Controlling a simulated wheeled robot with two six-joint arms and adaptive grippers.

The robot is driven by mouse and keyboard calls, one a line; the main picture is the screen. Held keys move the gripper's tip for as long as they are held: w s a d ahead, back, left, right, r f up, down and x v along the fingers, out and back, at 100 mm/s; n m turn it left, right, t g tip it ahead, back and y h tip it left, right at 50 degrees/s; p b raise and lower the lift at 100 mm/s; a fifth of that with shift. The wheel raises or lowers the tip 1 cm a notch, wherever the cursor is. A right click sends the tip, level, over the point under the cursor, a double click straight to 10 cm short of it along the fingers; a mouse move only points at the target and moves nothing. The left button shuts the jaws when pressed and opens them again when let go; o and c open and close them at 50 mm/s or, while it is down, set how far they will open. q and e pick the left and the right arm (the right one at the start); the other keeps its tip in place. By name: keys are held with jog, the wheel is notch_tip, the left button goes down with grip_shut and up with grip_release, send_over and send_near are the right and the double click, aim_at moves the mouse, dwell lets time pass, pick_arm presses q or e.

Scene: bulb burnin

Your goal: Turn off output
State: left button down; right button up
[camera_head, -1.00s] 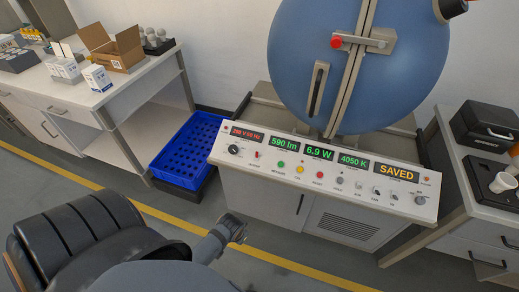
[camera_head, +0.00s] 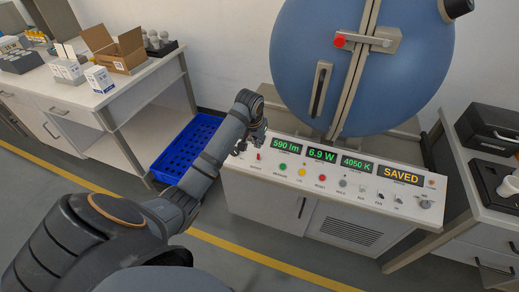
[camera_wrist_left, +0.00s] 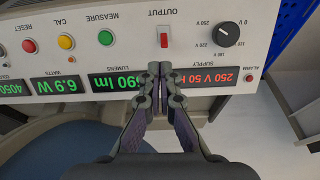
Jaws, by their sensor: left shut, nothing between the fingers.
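The control panel (camera_head: 355,200) of the test bench runs across the middle of the head view. In the left wrist view the panel appears upside down, with the red output switch (camera_wrist_left: 164,40) under the OUTPUT label. My left gripper (camera_wrist_left: 161,76) is shut and empty, its fingertips pointing at the panel just short of the switch, over the lumens and supply displays. I cannot tell whether it touches. The supply display (camera_wrist_left: 210,77) is lit. My right gripper is not in view.
The black supply knob (camera_wrist_left: 226,34) is beside the switch, and the green measure button (camera_wrist_left: 105,38) on its other side. The displays are lit, and one reads SAVED (camera_head: 400,175). A blue sphere (camera_head: 320,60) stands behind. A blue crate (camera_head: 180,150) is left.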

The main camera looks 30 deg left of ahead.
aim_at(259, 150)
pick_arm(q)
jog(key=shift+w+a+r, duration=0.55)
jog(key=shift+r, duration=0.25)
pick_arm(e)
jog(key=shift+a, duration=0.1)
pick_arm(q)
jog(key=x, duration=1)
jog(key=shift+w+b, duration=0.1)
jog(key=shift+b, duration=0.25)
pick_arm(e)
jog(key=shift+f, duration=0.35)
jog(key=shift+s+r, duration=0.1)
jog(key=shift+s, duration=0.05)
pick_arm(q)
jog(key=shift+s+d+r+t, duration=0.1)
jog(key=shift+s+t, duration=0.2)
jog(key=shift+t, duration=0.2)
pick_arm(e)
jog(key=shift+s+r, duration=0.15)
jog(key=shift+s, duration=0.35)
pick_arm(q)
jog(key=shift+p, duration=0.35)
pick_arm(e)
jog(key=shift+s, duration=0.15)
